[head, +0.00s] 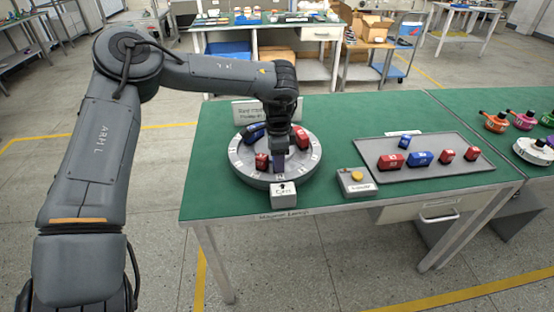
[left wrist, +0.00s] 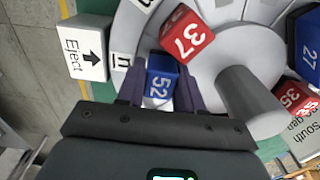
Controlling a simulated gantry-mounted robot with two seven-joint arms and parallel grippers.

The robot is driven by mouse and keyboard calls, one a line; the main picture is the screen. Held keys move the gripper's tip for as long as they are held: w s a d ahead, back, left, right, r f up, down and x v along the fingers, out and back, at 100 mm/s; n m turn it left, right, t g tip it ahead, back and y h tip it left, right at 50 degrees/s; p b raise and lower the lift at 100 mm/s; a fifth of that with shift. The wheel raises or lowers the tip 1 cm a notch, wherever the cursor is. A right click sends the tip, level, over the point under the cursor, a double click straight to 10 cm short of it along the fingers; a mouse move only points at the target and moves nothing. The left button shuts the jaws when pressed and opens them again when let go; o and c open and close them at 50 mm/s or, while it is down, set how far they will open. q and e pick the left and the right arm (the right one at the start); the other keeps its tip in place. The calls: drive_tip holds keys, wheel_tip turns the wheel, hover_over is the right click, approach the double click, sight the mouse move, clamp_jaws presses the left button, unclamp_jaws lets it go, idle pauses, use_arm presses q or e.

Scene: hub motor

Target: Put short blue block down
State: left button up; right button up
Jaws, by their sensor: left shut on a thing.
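My left gripper (head: 279,166) reaches down over the front part of the round grey hub (head: 243,173). In the left wrist view its purple fingers (left wrist: 160,78) are shut on a short blue block marked 52 (left wrist: 158,88). The block sits among the hub's compartments, beside a red block marked 37 (left wrist: 187,36). I cannot tell whether it touches the hub floor. In the head view the fingers mostly hide it. The hub also holds a long blue block (head: 256,130) and a red block (head: 302,138). My right gripper is not in view.
An Eject box (head: 284,196) stands at the hub's front edge, and a box with a yellow button (head: 356,181) to its right. A grey tray (head: 440,174) holds several red and blue blocks. A sign (head: 250,110) stands behind the hub.

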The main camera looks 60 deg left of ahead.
use_arm(q)
drive_tip(key=o, duration=0.9)
drive_tip(key=shift+s+a+f, duration=0.1)
drive_tip(key=shift+s+f, duration=0.05)
drive_tip(key=shift+f, duration=0.25)
drive_tip(key=shift+s+a+f, duration=0.1)
drive_tip(key=shift+f, duration=0.3)
drive_tip(key=shift+o, duration=1.1)
drive_tip(key=shift+w, duration=0.1)
drive_tip(key=shift+w+d+r, duration=0.1)
drive_tip(key=shift+r, duration=0.3)
wheel_tip(320, 180, up, 11)
drive_tip(key=p, duration=0.4)
drive_tip(key=shift+d+r, duration=0.1)
drive_tip(key=shift+r, duration=0.1)
drive_tip(key=shift+r+p, duration=0.3)
drive_tip(key=shift+r, duration=0.55)
drive_tip(key=shift+r, duration=0.1)
